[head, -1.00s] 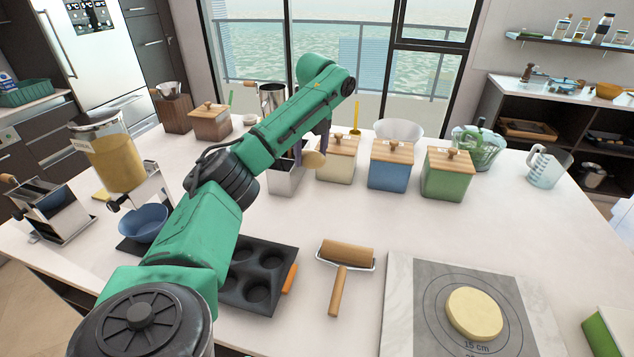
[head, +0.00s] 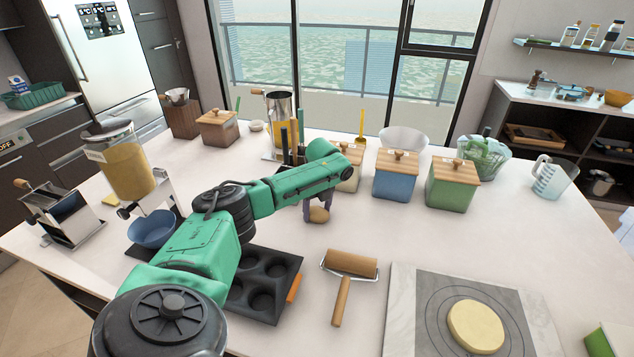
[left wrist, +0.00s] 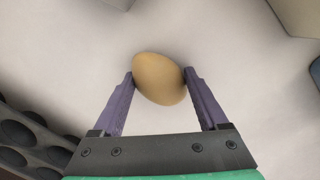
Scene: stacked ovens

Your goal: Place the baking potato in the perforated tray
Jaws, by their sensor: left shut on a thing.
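The baking potato (head: 318,216), tan and rounded, is between the purple fingers of my left gripper (head: 318,210), which is shut on it. It hangs over the bare white counter, behind the rolling tool; its exact height is hard to tell. In the left wrist view the potato (left wrist: 159,78) sits at the fingertips, with a finger touching each side. I cannot make out a perforated tray in either view. My right gripper is not in view.
A dark muffin pan (head: 268,318) lies partly under my left arm. A wooden roller (head: 351,263) and a marble board (head: 400,310) with dough (head: 476,327) lie to its right. Lidded boxes, a blue one (head: 395,185) and a green one (head: 449,193), stand behind. The counter between is clear.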

